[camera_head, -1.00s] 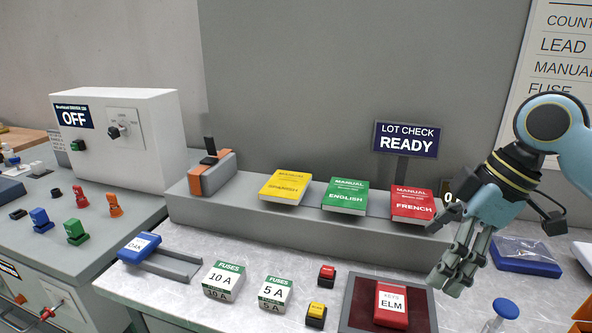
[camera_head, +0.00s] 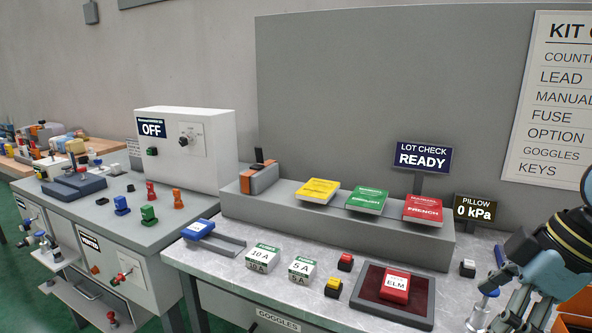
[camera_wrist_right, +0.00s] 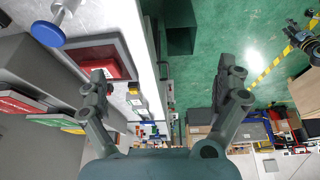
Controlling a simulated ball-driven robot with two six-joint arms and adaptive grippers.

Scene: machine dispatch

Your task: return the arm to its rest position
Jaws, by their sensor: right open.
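My right arm comes in at the right edge of the head view, and its gripper (camera_head: 512,312) hangs over the right front part of the workbench (camera_head: 345,275). It holds nothing. In the right wrist view the two fingers of the gripper (camera_wrist_right: 162,85) are spread wide with an empty gap between them. Through that gap show the bench edge and the green floor.
A red ELM keys box (camera_head: 394,287) sits on a dark red pad, left of my gripper. A blue-topped plunger (camera_head: 489,293) stands close beside the gripper. Manuals (camera_head: 367,199) lie on the grey shelf. Green floor (camera_wrist_right: 255,35) is open beyond the bench edge.

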